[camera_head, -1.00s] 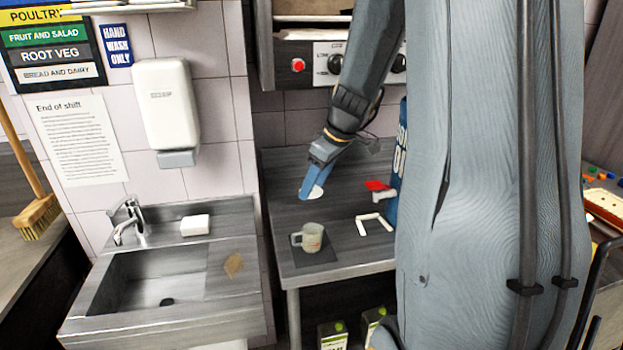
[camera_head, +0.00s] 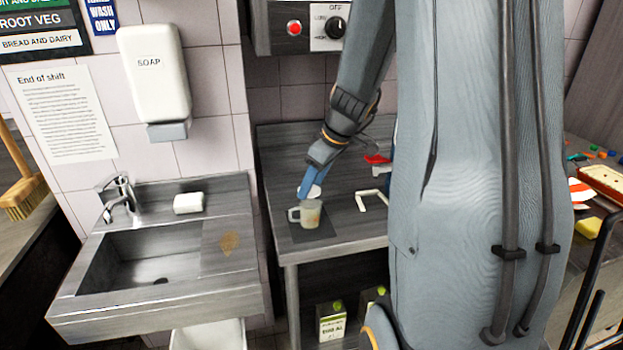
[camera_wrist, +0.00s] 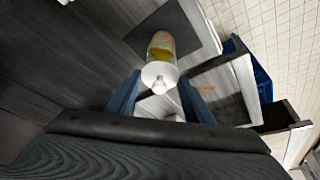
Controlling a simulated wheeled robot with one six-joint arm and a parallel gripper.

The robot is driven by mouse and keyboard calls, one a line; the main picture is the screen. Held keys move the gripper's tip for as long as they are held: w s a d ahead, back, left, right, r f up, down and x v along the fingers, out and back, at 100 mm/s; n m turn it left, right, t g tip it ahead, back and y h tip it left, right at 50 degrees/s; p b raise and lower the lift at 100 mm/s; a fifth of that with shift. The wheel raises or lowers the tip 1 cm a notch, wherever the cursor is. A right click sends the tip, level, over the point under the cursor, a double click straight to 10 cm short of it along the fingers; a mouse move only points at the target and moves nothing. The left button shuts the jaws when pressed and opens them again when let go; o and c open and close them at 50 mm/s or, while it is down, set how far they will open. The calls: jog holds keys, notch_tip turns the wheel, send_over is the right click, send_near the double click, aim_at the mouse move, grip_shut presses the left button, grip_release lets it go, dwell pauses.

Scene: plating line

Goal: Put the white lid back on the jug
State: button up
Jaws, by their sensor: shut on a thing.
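The jug (camera_head: 312,216) is a small pale, translucent vessel with a handle on its left. It stands upright on a dark mat (camera_head: 326,236) near the front left of the steel counter. My gripper (camera_head: 313,186) is shut on the round white lid (camera_head: 315,191), just behind and above the jug. In the wrist view the lid (camera_wrist: 160,76) with its knob sits between the blue fingers (camera_wrist: 160,98). The jug (camera_wrist: 161,45) shows just beyond it, with something yellow inside. The lid overlaps the jug's near end there; I cannot tell whether they touch.
A white angled bracket-like piece (camera_head: 372,198) and a red item (camera_head: 377,159) lie on the counter right of the jug. A sink (camera_head: 160,257) with tap and soap (camera_head: 188,203) adjoins on the left. My arm hides the counter's right side.

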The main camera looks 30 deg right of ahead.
aim_at(313, 192)
jog(key=shift+f+b, duration=0.4)
jog(key=shift+f, duration=0.45)
jog(key=shift+f+b, duration=0.95)
jog(key=shift+b, duration=0.2)
jog(key=shift+f+b, duration=0.1)
jog(key=shift+b, duration=0.3)
jog(key=o, duration=1.1)
jog(key=shift+c, duration=0.2)
jog(key=shift+b+v, duration=0.75)
jog(key=shift+v, duration=3.15)
jog(key=s+a+f+m+g+h, duration=0.1)
jog(key=s+a+f+m, duration=0.2)
jog(key=s+a+f, duration=0.2)
jog(key=s+a+f+m+g+h, duration=0.1)
jog(key=s+a+f, duration=0.5)
jog(key=a, duration=0.6)
jog(key=shift+s+m, duration=0.4)
jog(key=shift+m, duration=0.5)
